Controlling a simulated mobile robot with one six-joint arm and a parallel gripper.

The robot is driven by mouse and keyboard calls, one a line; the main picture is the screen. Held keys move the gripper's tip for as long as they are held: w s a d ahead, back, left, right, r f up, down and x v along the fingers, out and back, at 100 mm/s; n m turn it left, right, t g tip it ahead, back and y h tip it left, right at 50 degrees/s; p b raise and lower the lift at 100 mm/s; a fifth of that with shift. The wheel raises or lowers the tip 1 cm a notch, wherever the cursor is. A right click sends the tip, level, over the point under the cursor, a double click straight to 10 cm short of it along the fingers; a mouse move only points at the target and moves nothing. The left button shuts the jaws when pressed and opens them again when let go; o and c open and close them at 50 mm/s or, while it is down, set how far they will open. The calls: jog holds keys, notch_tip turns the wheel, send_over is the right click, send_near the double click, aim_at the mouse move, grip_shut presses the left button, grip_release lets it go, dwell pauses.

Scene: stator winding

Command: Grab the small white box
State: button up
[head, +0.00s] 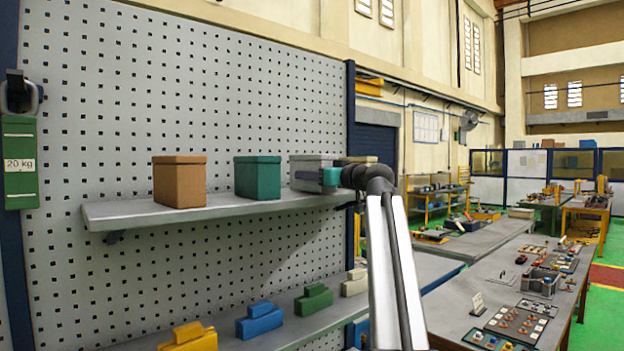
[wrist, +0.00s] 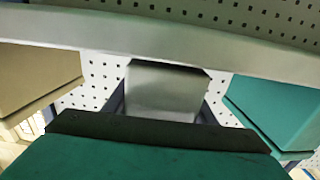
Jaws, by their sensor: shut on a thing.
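The small white box (head: 307,167), light grey in this light, is on the upper shelf (head: 230,204), to the right of the green box (head: 257,178). In the head view my gripper (head: 322,178) reaches it from the right and hides part of its front. In the wrist view the white box (wrist: 165,90) is between my dark fingers, one on each side, and my gripper is shut on it. It looks upright and level with its neighbours; I cannot tell whether it still touches the shelf.
A brown box (head: 179,181) is further left on the shelf. A beige box (wrist: 38,82) is close on the other side, mostly behind my arm in the head view. The perforated wall (head: 110,110) rises behind. Coloured blocks (head: 260,319) are on the shelf below.

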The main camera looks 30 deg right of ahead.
jog(key=shift+r+b, duration=0.85)
jog(key=shift+r, duration=0.6)
jog(key=s+a+b, duration=0.1)
jog(key=s+a, duration=0.2)
jog(key=s, duration=0.4)
jog(key=s+a+r+b, duration=0.1)
jog(key=s+a, duration=0.3)
jog(key=s, duration=0.3)
jog(key=shift+s+r+b, duration=0.25)
jog(key=shift+r+b, duration=0.05)
